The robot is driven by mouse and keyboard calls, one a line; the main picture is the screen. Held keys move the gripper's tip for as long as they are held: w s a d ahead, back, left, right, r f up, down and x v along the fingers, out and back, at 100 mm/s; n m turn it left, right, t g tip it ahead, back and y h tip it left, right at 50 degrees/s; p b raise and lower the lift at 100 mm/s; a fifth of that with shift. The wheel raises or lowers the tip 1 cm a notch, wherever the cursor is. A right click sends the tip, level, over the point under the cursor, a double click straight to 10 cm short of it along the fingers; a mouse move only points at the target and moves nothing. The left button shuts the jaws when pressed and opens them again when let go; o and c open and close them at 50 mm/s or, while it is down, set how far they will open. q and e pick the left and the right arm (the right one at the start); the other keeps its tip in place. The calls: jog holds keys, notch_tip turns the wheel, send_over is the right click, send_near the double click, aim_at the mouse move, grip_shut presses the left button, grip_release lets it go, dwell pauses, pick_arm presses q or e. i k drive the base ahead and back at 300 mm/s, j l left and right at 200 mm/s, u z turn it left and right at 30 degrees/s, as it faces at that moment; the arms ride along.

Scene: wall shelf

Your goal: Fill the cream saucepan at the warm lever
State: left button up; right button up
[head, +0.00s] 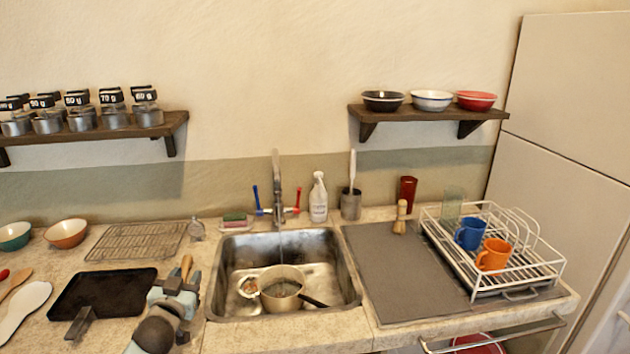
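The cream saucepan (283,303) stands upright in the steel sink (338,270), below the tap, with its dark handle (313,301) pointing right and down. The tap (277,180) stands behind the sink, its spout over the basin. A faint thin line drops from it toward the pan; I cannot tell if it is running water. The warm lever, red (297,199), is on the tap's right; a blue lever (256,198) is on its left. My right gripper is out of view.
A small round item (248,288) sits in the sink, left of the pan. A black tray (105,294) and wire rack (135,241) lie left. A spray bottle (318,200) and utensil cup (351,204) stand behind the sink. A grey mat (395,270) and dish rack (545,265) are right.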

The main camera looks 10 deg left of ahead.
aim_at(297, 209)
jog(key=i+l, duration=1)
jog(key=i, duration=0.1)
